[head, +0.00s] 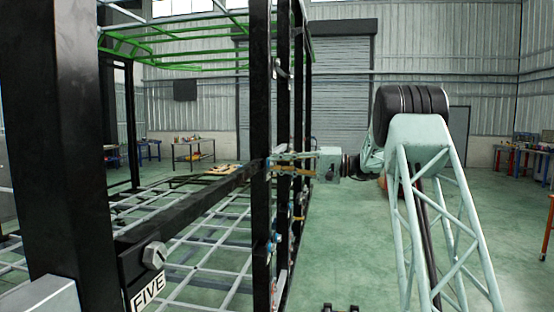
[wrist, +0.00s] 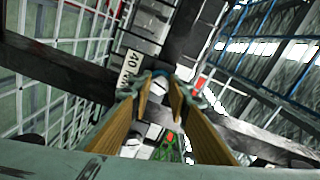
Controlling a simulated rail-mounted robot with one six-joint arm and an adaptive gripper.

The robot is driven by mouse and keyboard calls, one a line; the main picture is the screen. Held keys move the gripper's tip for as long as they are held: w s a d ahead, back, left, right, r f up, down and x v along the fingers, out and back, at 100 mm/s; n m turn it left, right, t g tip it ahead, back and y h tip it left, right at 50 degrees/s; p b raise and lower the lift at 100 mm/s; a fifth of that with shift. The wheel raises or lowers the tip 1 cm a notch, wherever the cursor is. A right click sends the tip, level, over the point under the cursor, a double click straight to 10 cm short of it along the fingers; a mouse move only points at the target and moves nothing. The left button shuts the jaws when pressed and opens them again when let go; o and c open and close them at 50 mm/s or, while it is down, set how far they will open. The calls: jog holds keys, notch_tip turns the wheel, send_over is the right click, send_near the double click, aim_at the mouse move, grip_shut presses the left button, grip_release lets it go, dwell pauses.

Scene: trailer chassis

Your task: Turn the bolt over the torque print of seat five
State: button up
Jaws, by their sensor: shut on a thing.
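A white plate reading FIVE (head: 148,294) sits low on the near black frame, and a large grey hex bolt (head: 154,255) stands just above it, clear of my gripper. My gripper (head: 272,165) is farther back, reaching from the right to a black upright. In the wrist view, its tan-padded fingers (wrist: 160,88) converge at a black bar, beside a white print starting with "40 N" (wrist: 130,68). The fingers are shut on a small bluish rounded part (wrist: 161,72), seemingly a bolt head, mostly hidden between the tips. Whether it turns cannot be told.
Black uprights (head: 261,120) and a black cross bar (head: 200,205) stand around my gripper. A grey grid floor (head: 205,240) lies inside the frame and green rails (head: 190,50) run above it. Work tables (head: 193,143) stand far back. Green floor is open to the right.

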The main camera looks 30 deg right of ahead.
jog(key=shift+d+m+p, duration=0.2)
jog(key=shift+m+p, duration=10.65)
jog(key=shift+m, duration=2.45)
jog(key=o, duration=0.9)
jog(key=shift+s+d, duration=0.1)
jog(key=shift+d, duration=0.1)
jog(key=shift+a, duration=0.15)
